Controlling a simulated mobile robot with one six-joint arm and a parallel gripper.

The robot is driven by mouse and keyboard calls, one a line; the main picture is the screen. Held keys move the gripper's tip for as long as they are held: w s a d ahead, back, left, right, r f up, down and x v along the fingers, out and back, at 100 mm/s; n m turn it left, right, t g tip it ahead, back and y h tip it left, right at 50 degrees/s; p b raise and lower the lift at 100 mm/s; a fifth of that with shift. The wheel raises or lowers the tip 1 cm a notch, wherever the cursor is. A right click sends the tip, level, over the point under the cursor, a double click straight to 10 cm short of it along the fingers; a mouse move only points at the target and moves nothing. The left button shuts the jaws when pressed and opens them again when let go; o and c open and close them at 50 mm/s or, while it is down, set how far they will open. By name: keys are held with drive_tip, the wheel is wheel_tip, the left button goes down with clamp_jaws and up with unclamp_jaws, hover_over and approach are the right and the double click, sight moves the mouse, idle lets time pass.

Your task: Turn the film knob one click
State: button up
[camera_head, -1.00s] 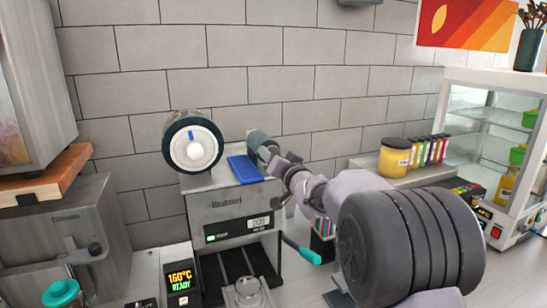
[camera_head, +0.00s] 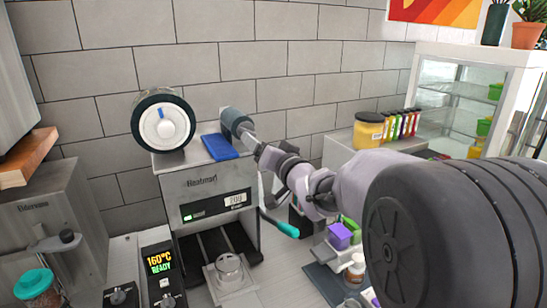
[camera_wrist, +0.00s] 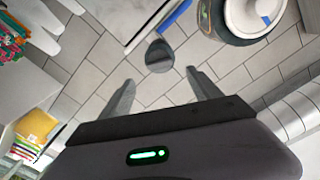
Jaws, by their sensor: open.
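The sealer (camera_head: 207,192) stands in the middle left of the head view. A dark grey, round, knob-like part (camera_head: 236,121) sits at its upper right, likely the film knob. In the wrist view its round dark face (camera_wrist: 159,56) lies just beyond my fingertips, centred between them. My gripper (camera_head: 254,142) reaches toward it from the right. In the wrist view my gripper (camera_wrist: 160,76) is open with nothing between the fingers. Whether a finger touches the knob is not clear. A film roll (camera_head: 162,122) with a white face and blue mark is at the sealer's upper left.
A blue block (camera_head: 219,146) lies on the sealer's top between roll and knob. A teal-tipped handle (camera_head: 287,229) sticks out at its right.

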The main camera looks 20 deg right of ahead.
drive_tip(key=s+d, duration=0.1)
drive_tip(key=s, duration=0.5)
drive_tip(key=shift+s+d, duration=0.2)
drive_tip(key=shift+s, duration=0.2)
drive_tip(key=s+d+f+m+g+h+b, duration=0.2)
drive_tip(key=s+d+f+g+h+b, duration=0.15)
drive_tip(key=s+f+b, duration=0.4)
drive_tip(key=s+a+f+g+y+b, duration=0.1)
drive_tip(key=s+a+f+g+b, duration=0.3)
drive_tip(key=s+f, duration=0.8)
drive_tip(key=s+a+f+n+g+y+b, duration=0.1)
drive_tip(key=s+a+f+g+b, duration=0.3)
drive_tip(key=s+f, duration=0.8)
drive_tip(key=s+a+b, duration=0.1)
drive_tip(key=a+b, duration=0.1)
drive_tip(key=shift+a+f, duration=0.3)
drive_tip(key=shift+a, duration=0.05)
drive_tip(key=shift+s, duration=0.1)
